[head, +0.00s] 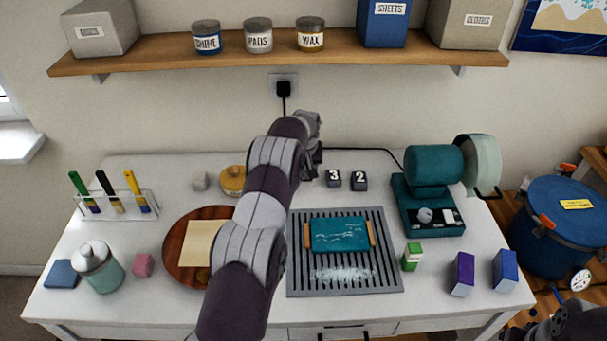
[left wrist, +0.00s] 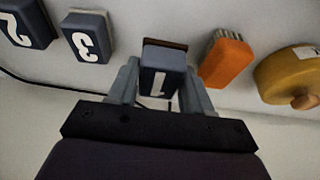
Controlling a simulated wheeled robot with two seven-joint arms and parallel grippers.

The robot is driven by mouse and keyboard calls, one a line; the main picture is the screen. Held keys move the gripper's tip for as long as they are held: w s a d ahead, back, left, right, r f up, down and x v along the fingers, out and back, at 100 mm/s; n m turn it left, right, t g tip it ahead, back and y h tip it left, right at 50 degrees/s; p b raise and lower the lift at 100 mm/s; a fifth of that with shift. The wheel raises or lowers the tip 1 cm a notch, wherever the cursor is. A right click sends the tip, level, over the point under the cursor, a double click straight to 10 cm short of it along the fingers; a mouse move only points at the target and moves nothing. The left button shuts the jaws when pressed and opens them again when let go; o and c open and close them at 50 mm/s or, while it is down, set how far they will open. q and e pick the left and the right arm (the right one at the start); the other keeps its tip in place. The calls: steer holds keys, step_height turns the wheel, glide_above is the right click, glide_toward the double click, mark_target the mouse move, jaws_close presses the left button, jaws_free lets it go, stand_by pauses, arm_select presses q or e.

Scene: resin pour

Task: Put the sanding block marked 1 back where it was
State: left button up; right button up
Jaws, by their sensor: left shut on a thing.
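The sanding block marked 1 (left wrist: 163,80) is dark grey-blue with a white 1, and a brown edge shows behind it. In the left wrist view it sits between the two fingers of my left gripper (left wrist: 160,88), which is shut on it. In the head view my left arm hides this block, and my left gripper (head: 314,165) is at the back of the table. The blocks marked 3 (head: 333,178) and 2 (head: 359,180) stand in a row just right of the gripper. I cannot tell whether block 1 touches the table.
An orange brush (left wrist: 228,61) and a yellow tin (left wrist: 288,76) lie on the other side of block 1 from block 3. A slatted grey rack (head: 300,279) with a teal board (head: 340,234) is in front. A teal machine (head: 430,190) stands right. A cable runs behind.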

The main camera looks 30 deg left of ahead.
arm_select(q)
step_height(320, 180, down, 4)
steer(key=shift+r+p, duration=0.2)
steer(key=shift+p, duration=0.5)
steer(key=shift+f, duration=0.2)
steer(key=shift+f+b, duration=0.15)
steer(key=shift+b, duration=0.15)
steer(key=o, duration=0.9)
